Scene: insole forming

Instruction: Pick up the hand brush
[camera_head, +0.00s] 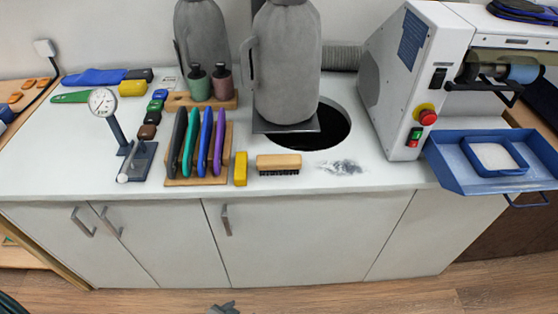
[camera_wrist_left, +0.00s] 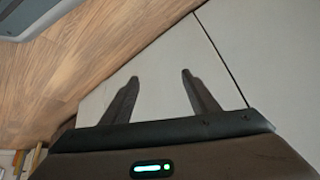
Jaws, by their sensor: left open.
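The hand brush (camera_head: 279,161) lies on the white worktop near its front edge. It has a light wooden back and dark bristles facing down. Nothing holds it. My left gripper shows in the left wrist view (camera_wrist_left: 157,78) with its two dark fingers spread apart and nothing between them. It is in front of the pale cabinet doors, away from the brush, which that view does not show. A small grey part shows at the bottom edge of the head view, below the worktop; I cannot tell which part it is. My right gripper is not seen.
Left of the brush are a yellow block (camera_head: 240,168) and a wooden rack (camera_head: 199,181) of coloured insoles. Right of it lies a grey pile of dust (camera_head: 340,167). Behind is a dark round hole (camera_head: 333,130); a machine with a blue tray (camera_head: 450,172) stands right.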

